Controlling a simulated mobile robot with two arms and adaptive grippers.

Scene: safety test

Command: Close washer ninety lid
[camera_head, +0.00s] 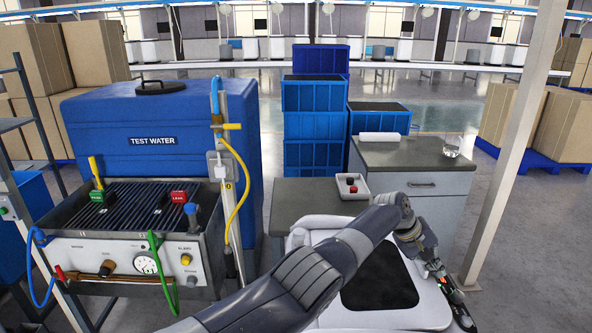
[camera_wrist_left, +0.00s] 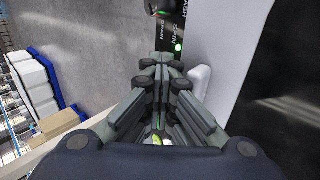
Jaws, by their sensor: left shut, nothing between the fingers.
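The white washer (camera_head: 335,316) stands at the lower right of the head view, partly hidden by my left arm. Its top shows a dark rectangular panel with a pale frame (camera_head: 385,280); I cannot tell whether the lid is fully down. My left arm reaches across it, and my left gripper is at the washer's right edge, near a black control strip (camera_head: 457,300). In the left wrist view the left gripper (camera_wrist_left: 160,62) is shut and empty, its tips by the strip with lettering and a green light (camera_wrist_left: 177,47). My right gripper is out of view.
A small tray (camera_head: 353,186) holds a red item. The test-water bench (camera_head: 130,240) is at left. A pale post (camera_head: 515,140) stands at right.

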